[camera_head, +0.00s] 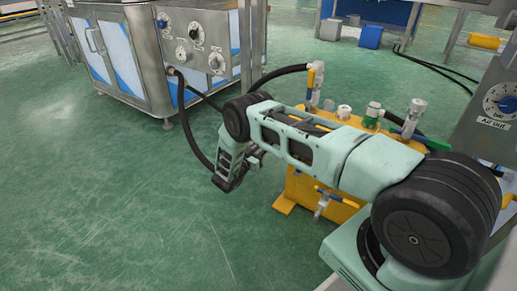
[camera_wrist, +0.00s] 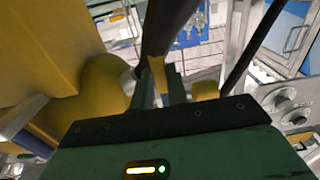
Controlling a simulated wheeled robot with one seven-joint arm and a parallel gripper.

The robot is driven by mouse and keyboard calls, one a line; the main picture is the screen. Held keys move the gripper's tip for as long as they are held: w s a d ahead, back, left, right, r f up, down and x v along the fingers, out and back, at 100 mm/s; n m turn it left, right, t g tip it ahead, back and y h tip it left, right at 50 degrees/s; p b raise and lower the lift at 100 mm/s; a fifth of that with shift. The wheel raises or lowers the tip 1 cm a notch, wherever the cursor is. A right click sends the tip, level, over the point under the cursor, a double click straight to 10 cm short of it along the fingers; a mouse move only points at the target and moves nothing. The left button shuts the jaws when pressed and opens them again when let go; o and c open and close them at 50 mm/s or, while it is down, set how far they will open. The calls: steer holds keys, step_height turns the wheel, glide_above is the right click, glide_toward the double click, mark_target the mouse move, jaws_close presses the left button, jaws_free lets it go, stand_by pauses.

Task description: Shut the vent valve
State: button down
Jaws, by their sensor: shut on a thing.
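The yellow tank (camera_head: 295,190) stands on the floor behind my arm and carries several valves. One top valve has a yellow lever (camera_head: 311,78), one a green lever (camera_head: 432,143), and a low front one a blue-and-yellow lever (camera_head: 336,198). None bears a readable vent label. My gripper (camera_head: 252,158) is low at the tank's left side, its fingertips mostly hidden in the head view. In the wrist view, my gripper (camera_wrist: 164,85) is shut on a narrow yellow piece (camera_wrist: 158,74), seemingly a valve lever, beside the tank wall (camera_wrist: 50,45). Its valve body is mostly hidden.
A black hose (camera_head: 190,130) loops close by my gripper and also crosses the wrist view (camera_wrist: 166,25). A steel cabinet (camera_head: 120,50) with a knob panel (camera_head: 195,40) stands at the upper left. A dial panel (camera_head: 490,110) is at the right. The left floor is clear.

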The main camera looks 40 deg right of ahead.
steer(key=shift+s, duration=0.1)
steer(key=c, duration=1.4)
jaws_free()
steer(key=p+v, duration=0.5)
steer(key=v, duration=1.2)
steer(key=shift+a, duration=0.2)
